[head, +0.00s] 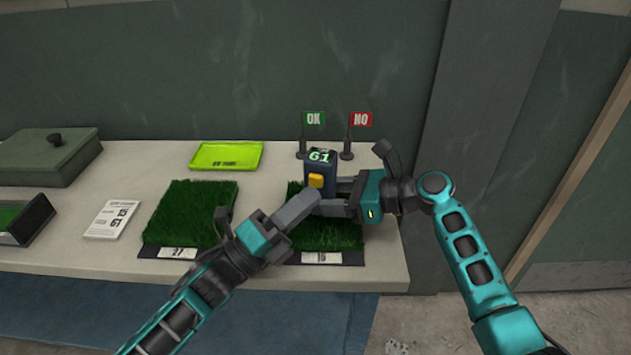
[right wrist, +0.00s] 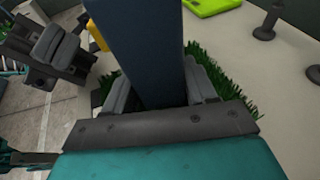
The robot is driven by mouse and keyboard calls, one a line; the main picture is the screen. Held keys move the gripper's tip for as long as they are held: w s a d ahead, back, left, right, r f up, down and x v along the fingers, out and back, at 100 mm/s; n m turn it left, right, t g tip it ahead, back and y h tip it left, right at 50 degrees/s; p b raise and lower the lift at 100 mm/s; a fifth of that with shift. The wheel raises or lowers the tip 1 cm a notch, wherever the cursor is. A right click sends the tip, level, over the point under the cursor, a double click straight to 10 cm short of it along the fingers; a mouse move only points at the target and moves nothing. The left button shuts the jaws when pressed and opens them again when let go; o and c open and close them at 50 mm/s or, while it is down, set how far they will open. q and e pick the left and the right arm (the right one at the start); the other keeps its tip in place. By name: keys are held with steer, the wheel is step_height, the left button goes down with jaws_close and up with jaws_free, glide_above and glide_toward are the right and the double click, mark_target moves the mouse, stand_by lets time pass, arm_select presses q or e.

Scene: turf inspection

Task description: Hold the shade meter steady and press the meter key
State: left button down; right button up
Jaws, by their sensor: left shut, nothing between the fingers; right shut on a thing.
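The shade meter (head: 321,161) is a dark blue upright block with "G1" lit in green on top. The yellow meter key (head: 315,181) is on its front face. My right gripper (head: 338,195) is shut on the meter from the right; in the right wrist view the meter (right wrist: 140,45) stands between its fingers. The meter is over the right turf sample (head: 335,236), labelled 16; its base is hidden. My left gripper (head: 312,199) is shut and empty, its tip just below and in front of the key. I cannot tell whether it touches the key.
Left turf sample (head: 185,212), labelled 27, lies beside the left arm. A lime tray (head: 226,156), green OK flag (head: 314,119) and red NO flag (head: 361,120) stand behind. A card (head: 110,219), green lidded box (head: 48,157) and dark case (head: 25,220) are at left.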

arm_select(q)
steer(key=shift+s, duration=0.1)
steer(key=s, duration=0.2)
steer(key=s+a, duration=0.1)
steer(key=s, duration=0.1)
steer(key=shift+s+a, duration=0.1)
steer(key=shift+s, duration=0.25)
stand_by(0.4)
arm_select(e)
steer(key=o, duration=0.9)
steer(key=shift+d, duration=0.1)
